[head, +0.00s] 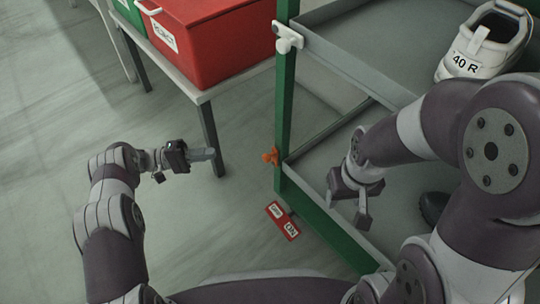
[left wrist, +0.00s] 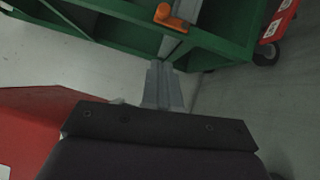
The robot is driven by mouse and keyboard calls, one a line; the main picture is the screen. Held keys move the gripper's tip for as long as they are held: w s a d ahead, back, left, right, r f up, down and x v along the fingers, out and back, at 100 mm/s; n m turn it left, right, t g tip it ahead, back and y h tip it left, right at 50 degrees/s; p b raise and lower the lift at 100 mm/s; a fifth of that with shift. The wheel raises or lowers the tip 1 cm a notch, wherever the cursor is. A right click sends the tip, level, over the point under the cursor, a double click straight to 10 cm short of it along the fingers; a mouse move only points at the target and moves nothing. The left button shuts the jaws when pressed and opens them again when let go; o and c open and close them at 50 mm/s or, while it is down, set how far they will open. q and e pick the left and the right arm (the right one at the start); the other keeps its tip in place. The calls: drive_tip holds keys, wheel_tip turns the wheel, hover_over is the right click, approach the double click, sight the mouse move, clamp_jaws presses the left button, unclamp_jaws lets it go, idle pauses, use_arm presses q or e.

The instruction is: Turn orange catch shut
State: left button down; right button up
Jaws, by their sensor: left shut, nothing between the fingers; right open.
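The orange catch (head: 271,156) is on the green post of the rack, low down by the lower shelf. It also shows in the left wrist view (left wrist: 170,18), with its handle lying across the post. My left gripper (head: 212,154) is shut and empty, to the left of the catch and apart from it, pointing toward the rack. In the left wrist view its closed fingers (left wrist: 163,68) point up toward the catch. My right gripper (head: 350,208) is open and empty, over the lower shelf at the right.
The green rack (head: 284,100) has a white catch (head: 288,38) higher on its post. A white shoe marked 40 R (head: 484,42) is on the upper shelf. A red bin (head: 213,40) stands on a table at left. A red labelled piece (head: 282,220) is low by the rack's base.

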use_arm(q)
drive_tip(key=shift+a, duration=0.1)
drive_tip(key=b, duration=0.3)
approach(270, 154)
drive_tip(key=w+f, duration=0.1)
drive_tip(key=w, duration=0.2)
drive_tip(key=d, duration=0.1)
drive_tip(key=s+d+b, duration=0.1)
drive_tip(key=d, duration=0.1)
drive_tip(key=s+d, duration=0.1)
drive_tip(key=shift+s+d+r, duration=0.2)
drive_tip(key=shift+d+r, duration=0.05)
drive_tip(key=shift+r, duration=0.1)
